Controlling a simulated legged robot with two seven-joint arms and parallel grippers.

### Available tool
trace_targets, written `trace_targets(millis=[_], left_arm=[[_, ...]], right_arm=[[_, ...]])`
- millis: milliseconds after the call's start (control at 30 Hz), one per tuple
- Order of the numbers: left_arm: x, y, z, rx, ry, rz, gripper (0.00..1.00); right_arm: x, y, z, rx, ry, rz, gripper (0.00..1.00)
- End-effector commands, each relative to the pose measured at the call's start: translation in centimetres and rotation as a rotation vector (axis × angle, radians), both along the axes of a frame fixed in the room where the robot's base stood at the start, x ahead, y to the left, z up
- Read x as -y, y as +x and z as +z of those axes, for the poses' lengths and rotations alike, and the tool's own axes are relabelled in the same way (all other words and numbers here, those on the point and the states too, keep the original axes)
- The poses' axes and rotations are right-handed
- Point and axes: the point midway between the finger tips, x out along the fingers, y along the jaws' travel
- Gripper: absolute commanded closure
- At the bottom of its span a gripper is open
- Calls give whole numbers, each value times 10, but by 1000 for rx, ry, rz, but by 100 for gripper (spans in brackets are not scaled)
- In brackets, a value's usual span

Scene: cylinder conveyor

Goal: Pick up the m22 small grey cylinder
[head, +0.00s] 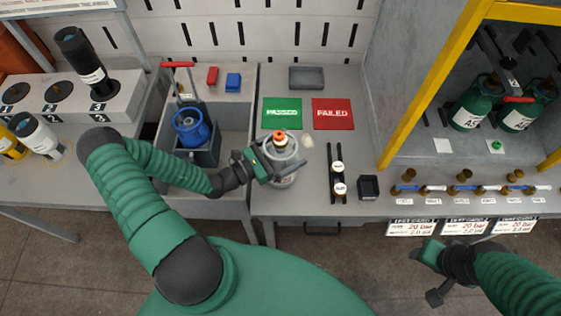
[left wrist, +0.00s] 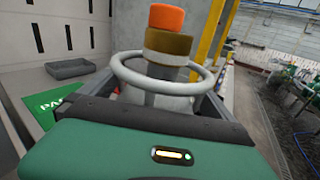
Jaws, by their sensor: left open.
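A small grey cylinder (head: 285,180) stands upright on the grey workbench, just below the green PASSED mat. It has a round grey collar ring, a brass valve and an orange cap on top. Its label is too small to read. My left gripper (head: 276,167) is open at the collar ring, with its fingers beside the cylinder's upper part; I cannot tell whether they touch it. In the left wrist view the ring (left wrist: 204,88), brass valve and orange cap stand right in front of the gripper, whose body hides the lower cylinder. My right gripper (head: 433,256) hangs low at the right, its jaws unclear.
A blue cylinder (head: 190,127) stands in the sunken bay to the left. The PASSED mat (head: 282,113) and red FAILED mat (head: 333,113) lie behind. A black rack (head: 337,150) with small fittings is to the right. Several brass valves line the right bench.

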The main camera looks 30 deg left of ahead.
Motion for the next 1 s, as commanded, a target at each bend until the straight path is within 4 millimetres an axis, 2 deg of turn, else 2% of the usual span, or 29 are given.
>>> trace_targets(millis=[167,800,1000], left_arm=[[-1,0,0,0,-1,1,0],[0,-1,-2,-5,0,-1,84],[0,-1,0,0,-1,-1,84]], right_arm=[[0,0,0,0,0,0,53],[0,0,0,0,0,0,53],[0,0,0,0,0,0,53]])
